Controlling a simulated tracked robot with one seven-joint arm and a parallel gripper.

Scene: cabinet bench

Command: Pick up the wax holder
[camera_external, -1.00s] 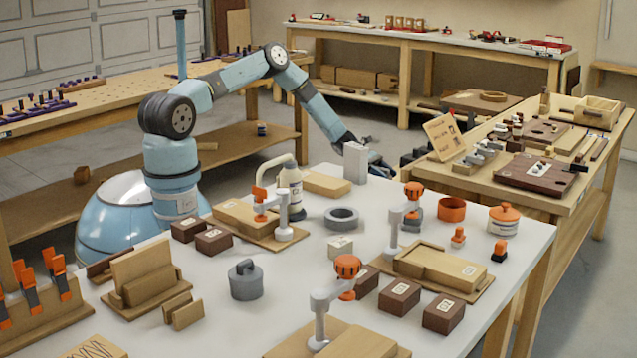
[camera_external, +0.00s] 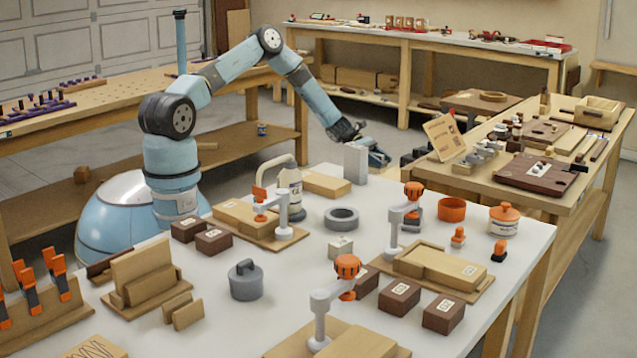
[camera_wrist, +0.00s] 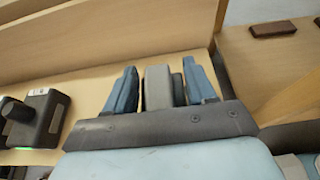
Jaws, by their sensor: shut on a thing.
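My gripper (camera_external: 378,157) is past the far edge of the white table, beside and partly behind an upright grey block. In the wrist view, my gripper (camera_wrist: 160,74) has a grey, block-like piece (camera_wrist: 157,90) between its two blue fingers, and it is shut on it. I take this piece for the wax holder. A darker part shows just right of it. In the external view the held piece cannot be made out clearly.
The upright grey block (camera_external: 356,164) stands close to my gripper. A tilted wooden card (camera_external: 445,137) is on the right bench (camera_external: 480,187). A black device (camera_wrist: 40,118) lies left in the wrist view. The white table (camera_external: 250,325) is crowded with blocks and holders.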

